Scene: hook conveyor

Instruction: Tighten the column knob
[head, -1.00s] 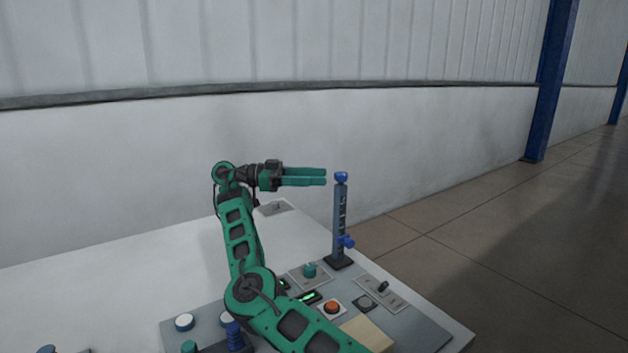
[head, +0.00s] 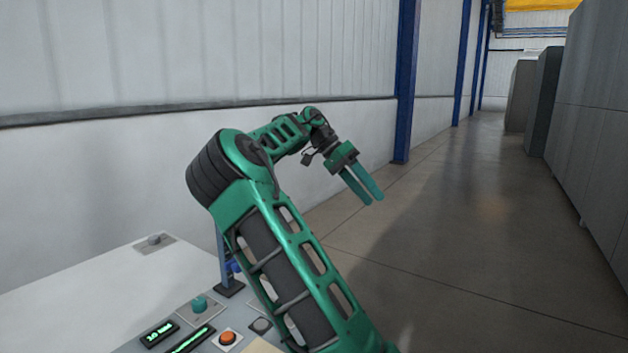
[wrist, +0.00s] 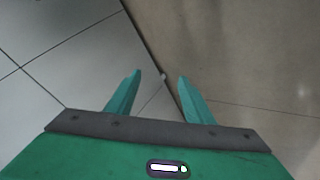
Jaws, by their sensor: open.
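The column (head: 222,258) is a blue-grey upright post on a dark base at the back of the control panel. My arm hides its upper part. A blue side knob (head: 235,267) shows low on the column, partly beside my arm link. My gripper (head: 368,197) is open and empty, out over the floor to the right of the table, well away from the column. In the wrist view my gripper (wrist: 160,77) has its two teal fingers apart with only floor and a pale surface beyond them.
The panel carries a teal knob (head: 199,306), an orange button (head: 227,338), a grey button (head: 261,325) and green-lit displays (head: 160,333). A white wall stands behind the table. Tall grey cabinets (head: 585,130) line the right. The floor between is clear.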

